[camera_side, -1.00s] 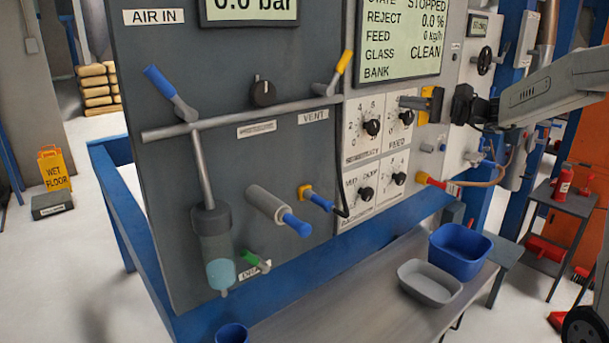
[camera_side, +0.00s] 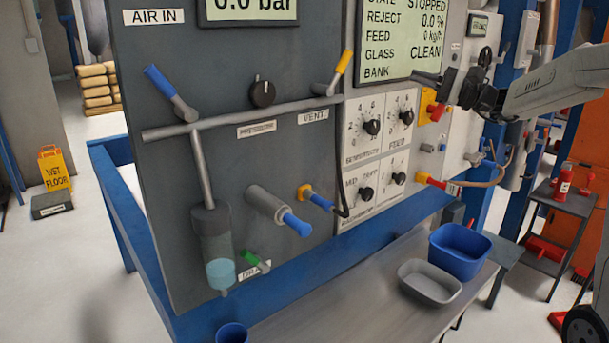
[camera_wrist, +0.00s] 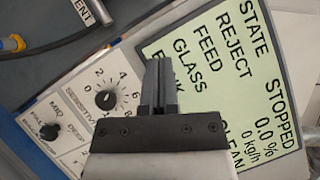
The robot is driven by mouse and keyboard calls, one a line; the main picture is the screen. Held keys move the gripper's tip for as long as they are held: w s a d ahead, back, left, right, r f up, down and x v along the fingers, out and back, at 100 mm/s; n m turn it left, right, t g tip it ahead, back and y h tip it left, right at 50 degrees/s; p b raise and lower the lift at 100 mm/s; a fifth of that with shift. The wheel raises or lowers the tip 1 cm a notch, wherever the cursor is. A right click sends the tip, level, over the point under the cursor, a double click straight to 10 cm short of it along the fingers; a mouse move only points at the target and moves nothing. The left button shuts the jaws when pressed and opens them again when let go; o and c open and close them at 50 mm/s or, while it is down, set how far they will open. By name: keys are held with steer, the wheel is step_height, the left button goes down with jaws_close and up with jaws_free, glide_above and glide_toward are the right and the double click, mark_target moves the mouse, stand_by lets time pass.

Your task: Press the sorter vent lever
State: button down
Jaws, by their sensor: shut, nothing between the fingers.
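The vent lever (camera_side: 343,64) has a yellow handle and sits on the grey pipe on the dark panel, in the side view. Its handle points up and to the right. The VENT label (camera_side: 312,119) is just below it, and part of this label shows in the wrist view (camera_wrist: 102,11). The lever itself is not seen in the wrist view. My gripper (camera_side: 418,77) is to the right of the lever and clear of it, in front of the display's lower right. In the wrist view my gripper's fingers (camera_wrist: 158,80) are together and empty, over the display.
A blue-handled lever (camera_side: 160,82) is on the pipe's left end. A black knob (camera_side: 262,93) is above the pipe. Dials (camera_side: 372,127) are below the display (camera_side: 403,38). A red knob on a yellow plate (camera_side: 434,107) is below my gripper. Trays (camera_side: 430,283) stand on the bench.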

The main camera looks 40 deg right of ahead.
steer(key=s+a+r+x, duration=0.1)
steer(key=a+x, duration=0.1)
steer(key=x, duration=1)
steer(key=shift+s, duration=0.35)
steer(key=shift+a+r+n+g, duration=0.3)
steer(key=shift+a+r+n, duration=0.05)
steer(key=shift+n, duration=0.15)
steer(key=a+r+n+g+h, duration=0.2)
steer(key=a+n+g+h, duration=0.2)
steer(key=a+n, duration=0.5)
steer(key=shift+a+r+g+h, duration=0.3)
steer(key=shift+a+h, duration=0.1)
steer(key=shift+a, duration=0.65)
stand_by(0.4)
